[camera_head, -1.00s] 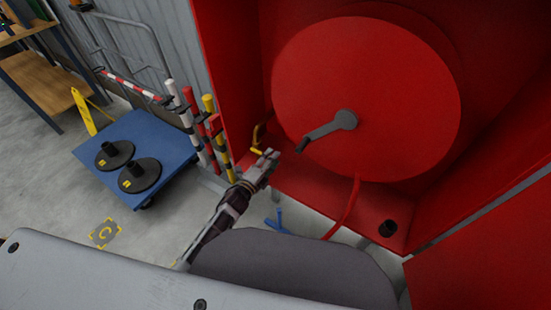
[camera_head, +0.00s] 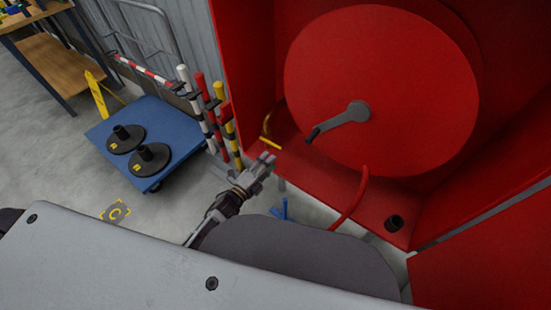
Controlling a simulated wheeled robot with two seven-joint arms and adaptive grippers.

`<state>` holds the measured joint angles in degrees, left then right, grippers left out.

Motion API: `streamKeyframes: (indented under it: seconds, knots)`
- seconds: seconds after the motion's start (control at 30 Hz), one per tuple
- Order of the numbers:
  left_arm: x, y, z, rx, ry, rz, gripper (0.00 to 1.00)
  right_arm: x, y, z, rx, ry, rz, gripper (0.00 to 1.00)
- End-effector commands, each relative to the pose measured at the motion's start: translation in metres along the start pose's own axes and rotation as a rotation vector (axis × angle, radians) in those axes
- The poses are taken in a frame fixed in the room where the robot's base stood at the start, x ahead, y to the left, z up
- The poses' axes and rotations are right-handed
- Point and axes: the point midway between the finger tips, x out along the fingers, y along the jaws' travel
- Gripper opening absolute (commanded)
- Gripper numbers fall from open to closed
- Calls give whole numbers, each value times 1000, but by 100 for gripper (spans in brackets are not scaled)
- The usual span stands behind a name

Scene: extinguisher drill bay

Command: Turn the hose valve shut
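A red hose cabinet (camera_head: 243,75) holds a large red reel (camera_head: 400,80) with a grey crank (camera_head: 340,121). A bent yellow handle (camera_head: 269,139), apparently the hose valve's lever, sits low at the cabinet's left inner side. The valve body is not clearly visible. My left gripper (camera_head: 267,158) is just below the yellow handle in the picture, with its fingers pointing up towards it. Its fingers look a little apart, with nothing visible between them. I cannot tell any contact with the handle. My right gripper is out of view.
A red hose (camera_head: 352,203) curves down from the reel. A blue object (camera_head: 282,210) shows behind my body. Striped posts (camera_head: 228,130) stand left of the cabinet, beside a blue cart (camera_head: 178,128) with black bases (camera_head: 150,158). Grey floor lies open at left.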

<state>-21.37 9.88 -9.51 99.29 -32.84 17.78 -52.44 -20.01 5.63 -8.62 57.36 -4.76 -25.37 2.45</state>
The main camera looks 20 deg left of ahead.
Motion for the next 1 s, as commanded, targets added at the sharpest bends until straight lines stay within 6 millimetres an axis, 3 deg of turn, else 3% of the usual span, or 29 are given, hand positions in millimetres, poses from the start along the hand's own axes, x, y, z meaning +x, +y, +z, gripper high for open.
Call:
streamKeyframes:
  seconds: [0.4,0.83,1.0]
  knots:
    - [-31,-1,0,1,-1,0,38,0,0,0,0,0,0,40]
    - [-35,-1,1,2,0,-1,38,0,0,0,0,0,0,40]
    - [-33,-1,0,-11,2,-4,16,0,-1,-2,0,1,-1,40]
